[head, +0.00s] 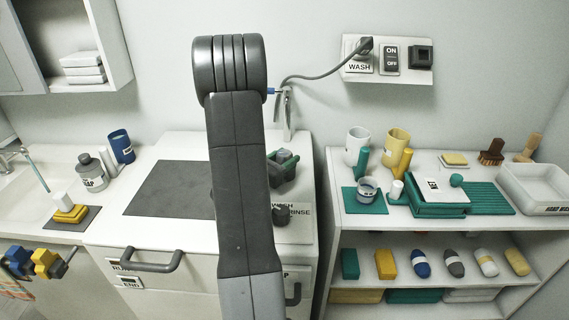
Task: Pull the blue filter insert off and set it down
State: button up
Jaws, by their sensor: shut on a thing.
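A small blue piece (270,91) shows just right of my raised arm, by the top of a slim grey upright fitting (287,112) at the back of the counter. It may be the blue filter insert, but most of it is hidden and I cannot tell what it is joined to. My gripper is hidden behind my own arm, so I cannot see its fingers or what is between them.
A dark mat (168,189) lies on the counter left of my arm. A green holder (284,168) and a dark knob (288,214) are close on its right. A cord (325,77) hangs from the wall plug. The shelf unit (335,215) at right is crowded.

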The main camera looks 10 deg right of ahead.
jog(key=o, duration=0.4)
jog(key=c, duration=0.5)
jog(key=shift+r+p, duration=0.3)
jog(key=shift+r, duration=0.35)
jog(key=shift+r, duration=0.2)
jog(key=shift+r+p, duration=1.25)
jog(key=shift+r, duration=1)
jog(key=shift+r, duration=0.2)
jog(key=shift+r+p, duration=1.05)
jog(key=shift+r, duration=0.9)
jog(key=shift+f, duration=0.1)
